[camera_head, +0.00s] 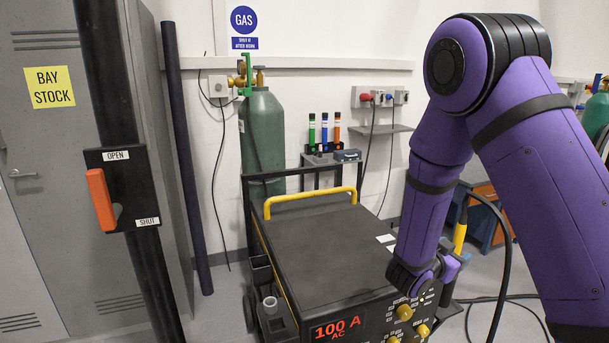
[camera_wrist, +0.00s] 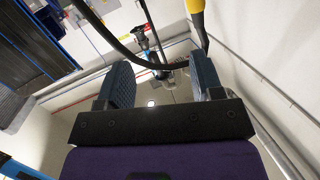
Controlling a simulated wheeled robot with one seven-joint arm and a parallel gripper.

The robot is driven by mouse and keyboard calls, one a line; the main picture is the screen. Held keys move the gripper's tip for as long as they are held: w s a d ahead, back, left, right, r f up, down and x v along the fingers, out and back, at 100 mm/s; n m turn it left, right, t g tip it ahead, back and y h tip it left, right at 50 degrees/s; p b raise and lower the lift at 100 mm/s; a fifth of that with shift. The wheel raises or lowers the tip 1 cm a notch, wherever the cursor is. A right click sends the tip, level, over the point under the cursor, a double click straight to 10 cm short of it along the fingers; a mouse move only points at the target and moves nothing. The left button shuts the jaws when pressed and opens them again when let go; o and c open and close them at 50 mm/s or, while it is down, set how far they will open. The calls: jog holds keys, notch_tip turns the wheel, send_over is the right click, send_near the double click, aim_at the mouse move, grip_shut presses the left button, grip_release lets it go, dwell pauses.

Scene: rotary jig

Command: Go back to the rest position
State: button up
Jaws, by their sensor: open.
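In the wrist view my gripper (camera_wrist: 160,78) has its two dark blue, ribbed fingers spread wide apart. No object shows between the fingertips close up. A dark cable or hose curves across the view beyond the fingers. In the head view my purple arm bends down from the upper right to beside the front right of the welding machine (camera_head: 325,245). The gripper's fingers cannot be made out there.
A green gas cylinder (camera_head: 263,135) stands behind the machine, near a small shelf with coloured tubes (camera_head: 324,132). A lever box with an orange handle (camera_head: 101,199), marked OPEN and SHUT, is at left by a grey cabinet (camera_head: 60,140). Black cables (camera_head: 503,265) hang and lie at right.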

jog(key=s+a+r+n+t+y, duration=0.15)
jog(key=a+r+n+y, duration=0.45)
jog(key=r+y, duration=0.7)
jog(key=s+a+r+n+g+y, duration=0.1)
jog(key=s+a+r+n, duration=0.1)
jog(key=s+r, duration=0.4)
jog(key=s+a+r+n+g+y, duration=0.1)
jog(key=s+r+n+y, duration=0.15)
jog(key=s, duration=0.55)
jog(key=s+d+r+n+g+h, duration=0.1)
jog(key=s, duration=0.6)
jog(key=s+d+n+g+h, duration=0.1)
jog(key=s+d+g, duration=0.1)
jog(key=s, duration=0.6)
jog(key=shift+s+d+r+h, duration=0.15)
jog(key=shift+d+r+h, duration=0.1)
jog(key=shift+r+h, duration=0.1)
jog(key=shift+n+g, duration=0.25)
